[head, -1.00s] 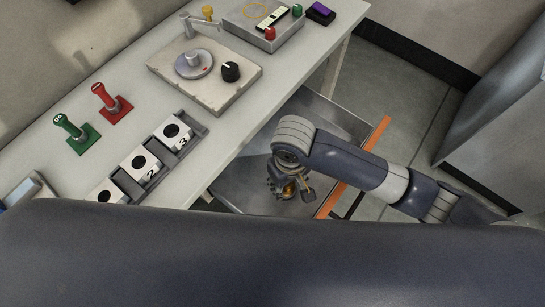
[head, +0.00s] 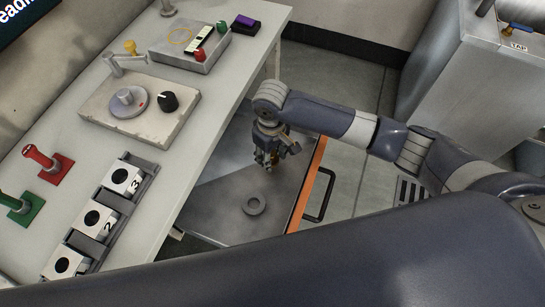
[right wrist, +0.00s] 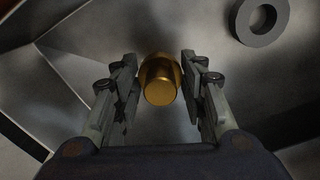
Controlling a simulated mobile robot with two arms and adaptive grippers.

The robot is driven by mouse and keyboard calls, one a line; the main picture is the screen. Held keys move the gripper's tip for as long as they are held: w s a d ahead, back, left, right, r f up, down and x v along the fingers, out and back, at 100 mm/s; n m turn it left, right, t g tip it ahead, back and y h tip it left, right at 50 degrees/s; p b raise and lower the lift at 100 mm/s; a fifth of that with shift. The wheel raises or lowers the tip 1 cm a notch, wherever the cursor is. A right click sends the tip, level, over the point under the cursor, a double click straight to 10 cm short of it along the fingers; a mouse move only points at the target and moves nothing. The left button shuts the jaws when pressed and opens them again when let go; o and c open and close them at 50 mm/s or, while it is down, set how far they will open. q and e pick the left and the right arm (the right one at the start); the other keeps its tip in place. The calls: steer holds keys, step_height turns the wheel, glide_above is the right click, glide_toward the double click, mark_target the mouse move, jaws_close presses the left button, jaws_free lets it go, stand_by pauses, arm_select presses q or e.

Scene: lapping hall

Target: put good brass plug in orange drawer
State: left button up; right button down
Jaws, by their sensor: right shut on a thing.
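The orange drawer (head: 308,183) is pulled out from under the bench. It has a grey metal inside and an orange front edge. My right gripper (head: 267,161) points down over the drawer's inside, behind the orange front. It is shut on a brass plug (right wrist: 160,81), a short golden cylinder with a wider collar, seen between the two fingers in the right wrist view. In the head view only a small golden bit of the plug shows beside the fingers. I cannot tell whether the plug touches the drawer floor. My left gripper is not in view.
A grey ring (head: 245,208) lies on the drawer floor, apart from the gripper. The bench (head: 190,165) at left holds a numbered block rack (head: 128,203), red (head: 52,171) and green (head: 22,207) stamps, a plate with a dial (head: 143,128) and a grey tray (head: 178,58).

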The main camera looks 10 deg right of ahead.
mark_target(273, 158)
steer(key=shift+w+d+f, duration=0.15)
steer(key=shift+w+f, duration=0.05)
steer(key=shift+f, duration=0.65)
steer(key=shift+w+d+f, duration=0.1)
steer(key=shift+w+f, duration=0.1)
steer(key=shift+f, duration=0.65)
steer(key=shift+f, duration=0.15)
steer(key=c, duration=1)
jaws_free()
step_height(273, 158, up, 12)
steer(key=shift+r+p, duration=0.15)
steer(key=shift+p, duration=0.3)
